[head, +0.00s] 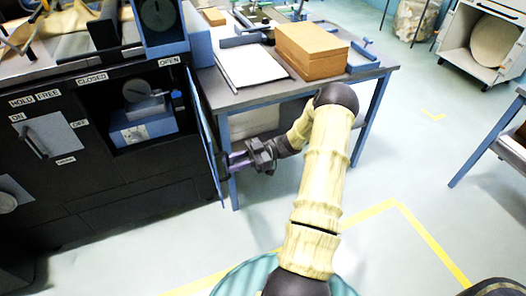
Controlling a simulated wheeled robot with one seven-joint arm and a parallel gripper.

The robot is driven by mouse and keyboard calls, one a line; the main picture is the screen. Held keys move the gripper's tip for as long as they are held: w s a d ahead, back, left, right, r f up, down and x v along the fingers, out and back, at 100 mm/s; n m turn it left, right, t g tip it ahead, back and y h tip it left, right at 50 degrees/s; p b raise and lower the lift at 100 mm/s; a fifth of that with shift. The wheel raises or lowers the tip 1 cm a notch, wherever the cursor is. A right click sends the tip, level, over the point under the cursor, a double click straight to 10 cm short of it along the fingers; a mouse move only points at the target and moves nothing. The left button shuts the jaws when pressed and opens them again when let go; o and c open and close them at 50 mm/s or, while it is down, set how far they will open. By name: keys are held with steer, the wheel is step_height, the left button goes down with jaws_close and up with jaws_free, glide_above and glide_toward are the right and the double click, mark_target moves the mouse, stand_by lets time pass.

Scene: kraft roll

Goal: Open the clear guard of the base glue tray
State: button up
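The clear guard (207,135) stands swung out from the front of the dark machine, seen nearly edge-on as a thin panel with a blue edge. The bay beside it is uncovered and shows a blue box-like unit (143,133) with a round dial above it, which looks like the base glue tray. My gripper (232,162) is at the outer side of the guard, low down near its free edge, with the fingers pointing left toward it. The fingers are small and partly dark, so I cannot tell whether they hold the guard's handle.
A workbench (240,97) stands right behind my gripper, with a cardboard box (311,52) and white sheets (250,66) on it. Its blue front leg (234,192) is close to my gripper. A lever panel (47,140) is on the machine's left. Open floor lies at the front right.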

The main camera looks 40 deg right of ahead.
steer(key=s+d, duration=0.3)
steer(key=d, duration=1.2)
steer(key=shift+w, duration=0.15)
